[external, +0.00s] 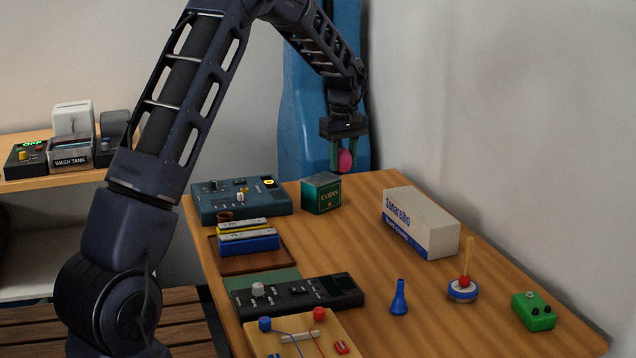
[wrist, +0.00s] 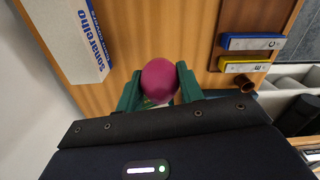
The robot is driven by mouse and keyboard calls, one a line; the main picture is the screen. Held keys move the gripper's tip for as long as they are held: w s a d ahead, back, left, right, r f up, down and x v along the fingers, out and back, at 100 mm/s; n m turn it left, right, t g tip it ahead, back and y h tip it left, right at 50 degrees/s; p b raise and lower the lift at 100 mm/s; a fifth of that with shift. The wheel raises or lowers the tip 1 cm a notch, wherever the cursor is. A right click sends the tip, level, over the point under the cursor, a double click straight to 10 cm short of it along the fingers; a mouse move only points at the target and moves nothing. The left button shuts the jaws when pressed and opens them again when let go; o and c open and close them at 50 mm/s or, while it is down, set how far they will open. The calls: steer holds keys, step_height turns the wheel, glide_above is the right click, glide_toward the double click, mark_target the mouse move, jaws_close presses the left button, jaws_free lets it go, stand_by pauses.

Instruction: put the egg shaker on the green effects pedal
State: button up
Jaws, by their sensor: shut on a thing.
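The egg shaker is a pink-magenta egg (external: 345,160), held between the green fingers of my gripper (external: 341,158). It also shows in the wrist view (wrist: 159,82), between the two fingertips (wrist: 158,85). My gripper is shut on it and holds it in the air above the far end of the table, near the green coin box. I cannot make out the pedal in the wrist view.
A white and blue box (external: 420,224) stands between my gripper and the pedal; it also shows in the wrist view (wrist: 68,38). Devices line the left side.

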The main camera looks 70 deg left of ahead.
steer(key=shift+r, duration=0.35)
steer(key=w+d, duration=0.8)
step_height(320, 180, up, 3)
steer(key=m, duration=0.2)
glide_above(547, 311)
step_height(547, 311, down, 19)
steer(key=shift+f, duration=0.2)
steer(key=shift+f, duration=0.1)
steer(key=o, duration=1)
